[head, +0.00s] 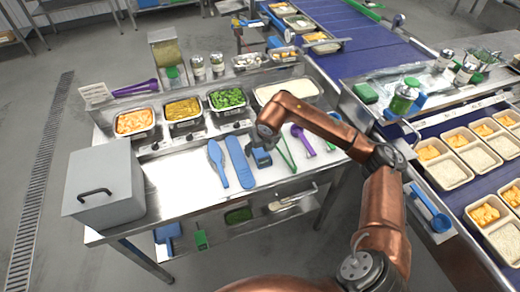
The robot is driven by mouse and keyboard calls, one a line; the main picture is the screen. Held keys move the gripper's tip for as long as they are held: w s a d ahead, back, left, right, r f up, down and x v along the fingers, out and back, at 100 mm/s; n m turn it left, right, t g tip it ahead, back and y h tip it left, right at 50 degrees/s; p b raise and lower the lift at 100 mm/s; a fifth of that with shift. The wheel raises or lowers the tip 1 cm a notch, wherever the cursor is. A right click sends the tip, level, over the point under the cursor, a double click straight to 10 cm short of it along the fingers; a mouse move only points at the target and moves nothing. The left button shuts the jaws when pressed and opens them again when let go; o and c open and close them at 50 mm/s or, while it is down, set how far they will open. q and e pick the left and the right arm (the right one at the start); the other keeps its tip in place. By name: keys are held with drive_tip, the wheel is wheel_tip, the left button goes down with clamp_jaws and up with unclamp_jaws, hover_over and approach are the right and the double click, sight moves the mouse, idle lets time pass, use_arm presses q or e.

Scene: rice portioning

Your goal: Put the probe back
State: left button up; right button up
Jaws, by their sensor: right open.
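My right gripper (261,146) comes in from the right over the steel worktable and points down. It is open, just above a small blue item (262,158) on the white work surface. This may be the probe or its holder; it is too small to tell. The gripper hides part of it, and I cannot tell whether they touch. No other thing stands out clearly as the probe. My left gripper is not in view.
Blue paddle-like utensils (238,162), green tongs (286,153) and a purple scoop (303,140) lie close by. Food pans (183,109) line the back. A grey lidded box (105,188) stands at left. A conveyor (460,190) with trays runs at right.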

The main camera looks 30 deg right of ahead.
drive_tip(key=p+v, duration=0.1)
drive_tip(key=v, duration=1.1)
drive_tip(key=shift+p, duration=0.3)
drive_tip(key=shift+f, duration=0.1)
drive_tip(key=shift+c, duration=0.6)
